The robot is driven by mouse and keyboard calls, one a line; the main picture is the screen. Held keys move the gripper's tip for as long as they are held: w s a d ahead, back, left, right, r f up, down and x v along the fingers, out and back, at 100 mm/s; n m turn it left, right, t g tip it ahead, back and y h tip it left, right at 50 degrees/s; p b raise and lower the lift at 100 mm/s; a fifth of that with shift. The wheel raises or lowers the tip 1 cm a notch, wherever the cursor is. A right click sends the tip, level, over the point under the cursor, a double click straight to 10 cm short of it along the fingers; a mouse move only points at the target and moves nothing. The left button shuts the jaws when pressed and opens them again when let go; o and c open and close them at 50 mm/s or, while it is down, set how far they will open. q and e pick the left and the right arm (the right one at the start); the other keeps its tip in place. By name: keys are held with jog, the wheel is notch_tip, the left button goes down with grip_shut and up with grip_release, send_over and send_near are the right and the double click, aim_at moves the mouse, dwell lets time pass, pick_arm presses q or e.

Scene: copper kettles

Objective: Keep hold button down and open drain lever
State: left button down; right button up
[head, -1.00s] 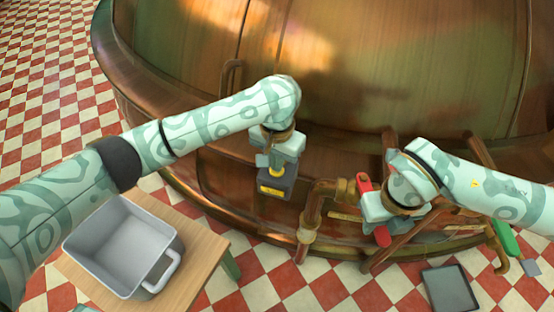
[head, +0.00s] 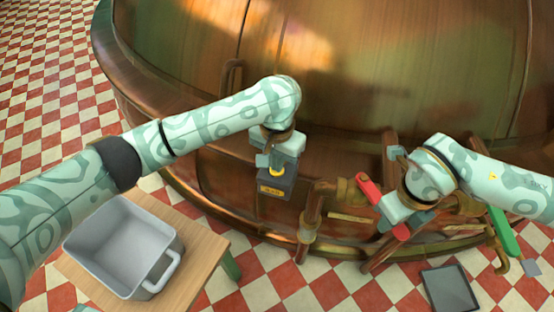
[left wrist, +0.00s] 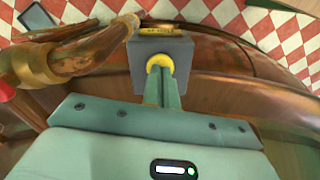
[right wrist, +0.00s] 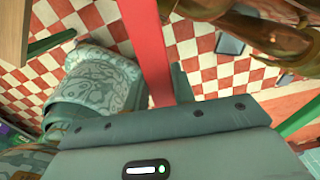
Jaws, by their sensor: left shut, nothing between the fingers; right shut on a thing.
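A grey box (head: 277,186) with a yellow label stands against the copper kettle and carries a round yellow button (left wrist: 160,63). My left gripper (head: 270,163) is shut and empty, its fingertips pointing down onto the button and appearing to touch it. They hide part of the button; how deep it sits I cannot tell. A red lever (head: 370,189) slants down to the right beside a brass pipe. My right gripper (head: 388,212) is shut on the red lever. In the right wrist view the red bar (right wrist: 151,45) runs down between the fingers.
The copper kettle (head: 400,70) fills the back. Copper pipes (head: 312,215) stand between the grippers. A green lever (head: 503,232) is at the right. A grey tub (head: 95,246) sits on a wooden table (head: 208,250) at left. A dark tray (head: 449,288) lies on the checkered floor.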

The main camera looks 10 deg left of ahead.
jog(key=o, duration=1.1)
pick_arm(q)
jog(key=shift+r, duration=0.1)
pick_arm(e)
jog(key=shift+o, duration=0.2)
jog(key=shift+r, duration=0.1)
pick_arm(q)
notch_tip(320, 180, up, 16)
jog(key=p, duration=1.8)
pick_arm(e)
notch_tip(320, 180, up, 25)
jog(key=t, duration=0.2)
jog(key=shift+s, duration=0.35)
